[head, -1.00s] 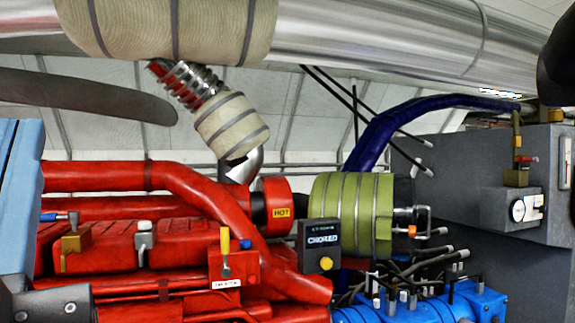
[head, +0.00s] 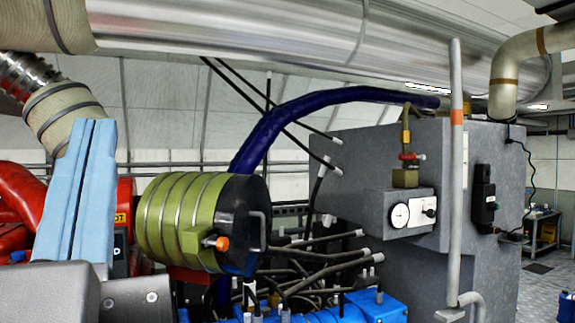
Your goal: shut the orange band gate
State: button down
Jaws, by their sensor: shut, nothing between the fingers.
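A grey upright pole with an orange band (head: 457,117) stands at the right, in front of the grey cabinet. It has a small foot or bracket near the bottom, beside a curved grey pipe end. This pole is the only orange-banded thing I see; whether it is part of a gate, and whether that is open or shut, I cannot tell. My gripper (head: 95,128) is at the lower left, its light-blue fingers pointing up and pressed together, empty. It is well to the left of the pole and touches nothing that I can make out.
A green ribbed drum (head: 185,215) with an orange knob is just right of my gripper. Black hoses and a blue block (head: 375,305) lie between it and the grey cabinet (head: 350,180), which carries a gauge. A large silver duct (head: 300,35) crosses above. Floor shows far right.

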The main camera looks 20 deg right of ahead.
aim_at(454, 44)
jog(key=l+z, duration=0.2)
jog(key=l, duration=0.95)
jog(key=l+z, duration=0.25)
jog(key=l, duration=0.85)
jog(key=i, duration=0.05)
